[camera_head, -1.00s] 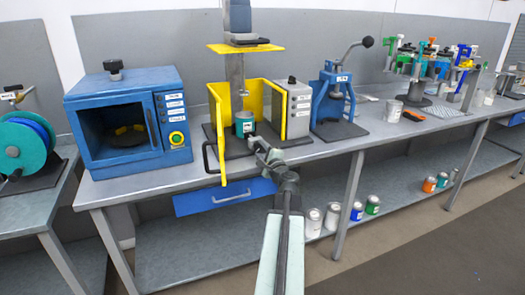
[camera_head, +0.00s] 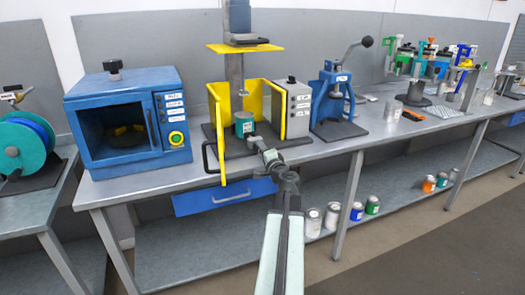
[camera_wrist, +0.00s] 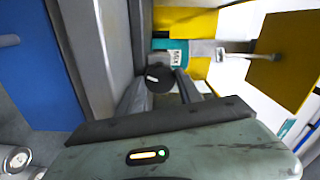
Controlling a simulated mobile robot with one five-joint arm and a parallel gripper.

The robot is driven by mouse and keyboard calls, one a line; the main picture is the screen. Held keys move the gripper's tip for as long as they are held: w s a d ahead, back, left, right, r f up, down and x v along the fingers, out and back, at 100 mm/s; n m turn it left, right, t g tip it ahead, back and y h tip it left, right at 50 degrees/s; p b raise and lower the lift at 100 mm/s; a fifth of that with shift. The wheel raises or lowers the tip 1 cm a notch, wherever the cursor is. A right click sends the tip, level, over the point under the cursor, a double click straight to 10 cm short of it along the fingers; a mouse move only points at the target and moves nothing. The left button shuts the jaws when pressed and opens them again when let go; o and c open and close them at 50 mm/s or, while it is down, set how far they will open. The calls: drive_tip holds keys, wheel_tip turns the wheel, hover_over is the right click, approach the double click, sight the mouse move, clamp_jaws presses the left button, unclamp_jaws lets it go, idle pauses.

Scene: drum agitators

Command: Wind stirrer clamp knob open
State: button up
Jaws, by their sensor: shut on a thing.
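The stirrer stands on the bench with a yellow guard (camera_head: 222,105) and a teal can (camera_head: 244,124) inside it; the can also shows in the wrist view (camera_wrist: 177,48). A round dark knob (camera_wrist: 160,77) with a pale mark lies just before the can in the wrist view. My gripper (camera_wrist: 160,88) is shut on this knob, with a dark finger on each side. In the head view my gripper (camera_head: 260,148) is at the front of the stirrer's dark base, where the knob is hidden or too small to see.
A blue oven-like box (camera_head: 130,118) stands left of the stirrer. A grey control box (camera_head: 292,108) and a blue lever press (camera_head: 333,100) stand to its right. A blue drawer (camera_head: 225,196) hangs below the bench edge. Several cans stand on the lower shelf.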

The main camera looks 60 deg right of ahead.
drive_tip(key=shift+f, duration=0.1)
drive_tip(key=o, duration=1.4)
drive_tip(key=shift+a, duration=0.1)
drive_tip(key=shift+s, duration=0.1)
